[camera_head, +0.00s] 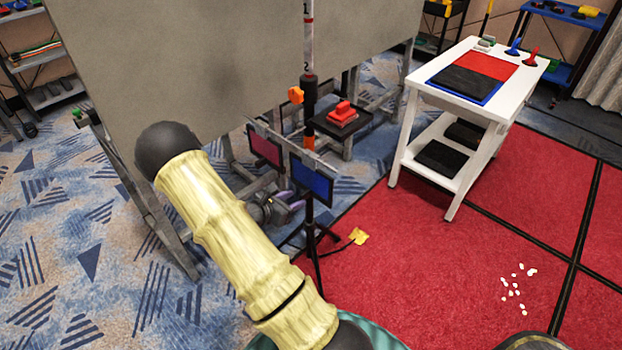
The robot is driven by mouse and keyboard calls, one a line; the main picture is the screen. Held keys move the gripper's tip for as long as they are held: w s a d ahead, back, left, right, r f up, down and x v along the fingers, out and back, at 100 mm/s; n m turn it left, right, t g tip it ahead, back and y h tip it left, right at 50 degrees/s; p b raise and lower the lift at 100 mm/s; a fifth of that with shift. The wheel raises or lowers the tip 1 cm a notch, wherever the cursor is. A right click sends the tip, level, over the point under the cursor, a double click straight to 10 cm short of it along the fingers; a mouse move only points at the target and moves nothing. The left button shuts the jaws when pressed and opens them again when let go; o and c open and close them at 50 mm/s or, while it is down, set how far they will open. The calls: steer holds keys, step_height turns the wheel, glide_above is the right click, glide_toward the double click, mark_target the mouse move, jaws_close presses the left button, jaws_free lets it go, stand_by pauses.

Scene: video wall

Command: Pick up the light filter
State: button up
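Two framed colour panels that look like light filters hang from a thin bar on an upright stand (309,130). One is a magenta filter (265,148); the other is a blue filter (311,182), lower and to the right. My gripper (291,202) seems to be the grey part with purple tips, just below and left of the blue filter. My yellow, bamboo-like arm hides part of the area around it. I see no filter held. The finger gap is too small and partly hidden to judge.
A large grey panel (240,75) on a frame stands at the back left. A small black shelf with a red object (342,112) is behind the stand. A white cart (420,82) is at the right. The red carpet (430,270) is mostly clear, with scattered white bits.

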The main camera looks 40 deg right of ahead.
mark_target(300, 196)
steer(key=x, duration=0.4)
steer(key=shift+w+d+f, duration=0.15)
steer(key=shift+d+f, duration=0.05)
steer(key=shift+d, duration=0.05)
jaws_close()
